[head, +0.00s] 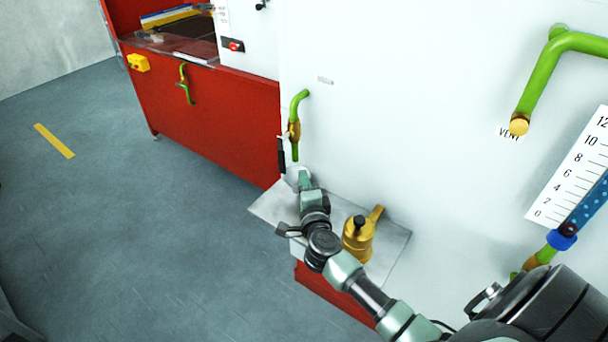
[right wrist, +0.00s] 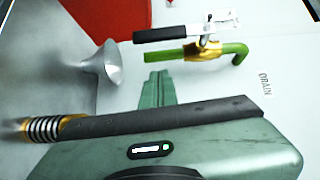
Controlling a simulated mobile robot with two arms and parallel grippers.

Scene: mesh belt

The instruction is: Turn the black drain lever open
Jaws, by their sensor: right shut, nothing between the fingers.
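The black drain lever (right wrist: 160,34) is on a brass valve (right wrist: 204,51) on a green pipe (right wrist: 235,50), beside a DRAIN label (right wrist: 265,85) in the right wrist view. The lever lies roughly parallel to the pipe's outlet end. In the head view the lever (head: 281,155) hangs down, just left of the pipe (head: 298,105). My right gripper (head: 304,176) is below the lever and pipe end, shut and empty. In the right wrist view its green fingers (right wrist: 157,82) are close together, with a visible gap to the lever. My left gripper is not in view.
A grey shelf (head: 392,245) juts from the white wall beneath my right arm, with a brass oil can (head: 357,240) on it. A metal funnel (right wrist: 104,66) shows near the fingers. The red cabinet (head: 225,115) stands behind. Open floor lies left.

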